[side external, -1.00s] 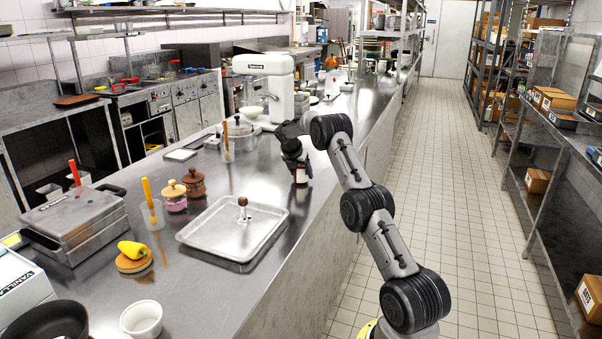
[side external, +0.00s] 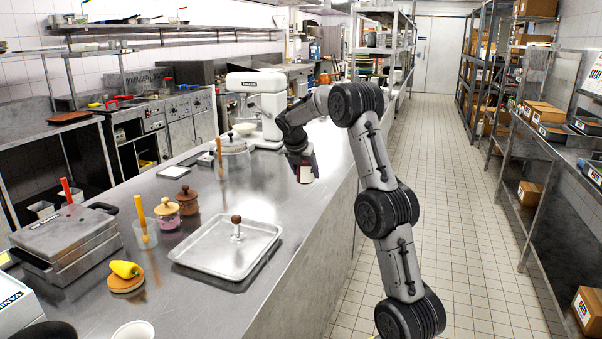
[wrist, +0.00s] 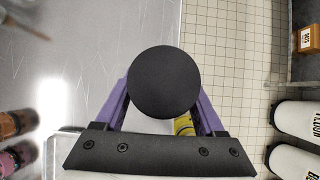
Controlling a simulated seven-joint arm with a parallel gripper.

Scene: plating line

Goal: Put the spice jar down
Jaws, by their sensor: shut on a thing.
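The spice jar (side external: 306,174) shows a dark red and white side below my gripper (side external: 302,158) in the side view. My gripper is shut on the jar, with a purple finger on either side of the lid. The jar appears upright, over the right part of the steel counter (side external: 185,335), close to its aisle-side edge. I cannot tell for sure how far its base is from the counter top.
A metal tray (side external: 196,257) lies nearer the camera. Brown (side external: 187,200) and pink (side external: 167,213) canisters stand left of it. A lidded pot (side external: 233,150) and a white mixer (side external: 258,105) stand behind. Bare counter lies left of the jar; the tiled aisle (side external: 440,200) is to the right.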

